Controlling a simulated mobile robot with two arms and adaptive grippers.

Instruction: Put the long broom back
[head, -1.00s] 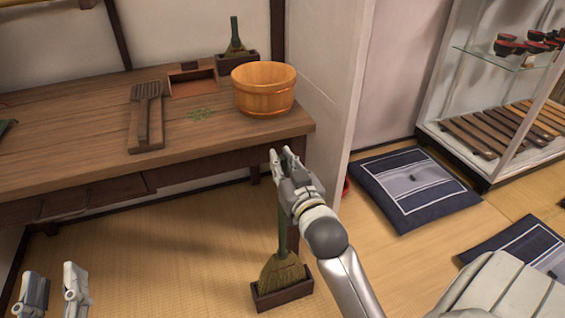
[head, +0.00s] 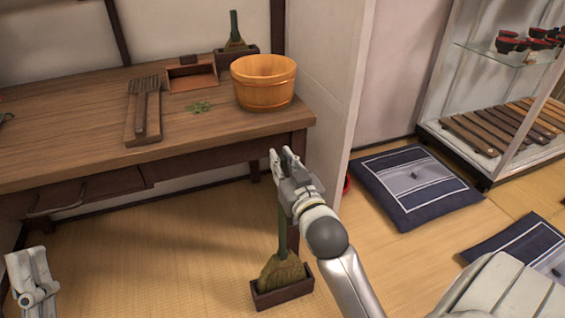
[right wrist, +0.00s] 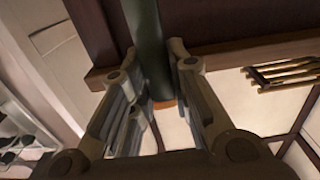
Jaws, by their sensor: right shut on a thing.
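The long broom (head: 282,271) stands nearly upright on the floor in front of the table. Its straw head sits in a dark wooden box holder (head: 283,291). My right gripper (head: 282,158) is shut on the upper part of its green handle. In the right wrist view the green handle (right wrist: 149,45) runs between the two fingers of my right gripper (right wrist: 158,60). My left gripper (head: 30,280) shows only in part at the lower left edge, well away from the broom. Its finger opening is not clear.
The wooden table (head: 70,130) carries a wooden tub (head: 263,84), a dustpan (head: 192,77), a small hand broom (head: 235,42) and a slatted wooden tool (head: 144,110). A wall edge (head: 345,110) stands right of the table. Blue cushions (head: 416,186) lie on the tatami; the floor at left is clear.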

